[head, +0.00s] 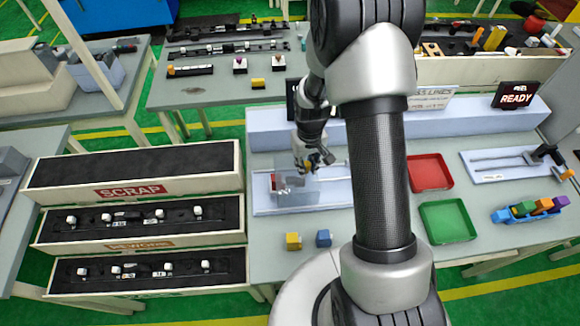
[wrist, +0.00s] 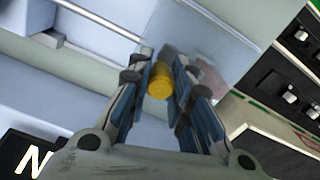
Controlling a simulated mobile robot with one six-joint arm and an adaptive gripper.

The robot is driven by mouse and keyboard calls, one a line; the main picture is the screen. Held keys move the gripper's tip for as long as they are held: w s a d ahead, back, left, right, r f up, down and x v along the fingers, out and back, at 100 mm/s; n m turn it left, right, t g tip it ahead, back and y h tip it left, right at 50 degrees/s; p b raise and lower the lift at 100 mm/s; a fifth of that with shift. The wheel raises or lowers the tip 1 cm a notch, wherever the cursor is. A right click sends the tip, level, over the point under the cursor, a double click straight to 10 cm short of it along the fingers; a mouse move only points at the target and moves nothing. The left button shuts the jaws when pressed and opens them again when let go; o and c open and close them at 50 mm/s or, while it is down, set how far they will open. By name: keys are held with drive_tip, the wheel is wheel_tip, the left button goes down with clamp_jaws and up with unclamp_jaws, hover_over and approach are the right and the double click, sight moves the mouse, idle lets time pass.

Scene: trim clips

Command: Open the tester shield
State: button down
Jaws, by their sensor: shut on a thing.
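The tester shield (head: 297,194) is a clear, box-like cover on the pale tester base (head: 262,207) at the middle of the bench in the head view. In the wrist view its see-through panel (wrist: 210,42) shows above and right of the fingers. A yellow cylindrical knob (wrist: 159,80) sits between my fingertips. My gripper (head: 314,162) is at the shield's upper edge, and its blue-padded fingers (wrist: 158,90) are shut on the knob. How the knob joins the shield is hidden. A reddish part shows dimly behind the panel.
A yellow block (head: 293,241) and a blue block (head: 323,238) lie in front of the tester. A red tray (head: 430,172) and a green tray (head: 447,221) are on the right. The SCRAP bin (head: 130,176) and racks stand left. A READY sign (head: 516,95) stands behind.

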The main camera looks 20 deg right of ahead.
drive_tip(key=d, duration=0.2)
drive_tip(key=s+d, duration=0.1)
drive_tip(key=d, duration=0.1)
drive_tip(key=shift+d, duration=0.35)
drive_tip(key=c, duration=1.4)
unclamp_jaws()
drive_tip(key=shift+r, duration=0.15)
wheel_tip(320, 180, up, 12)
drive_tip(key=shift+f, duration=0.1)
drive_tip(key=shift+f, duration=0.1)
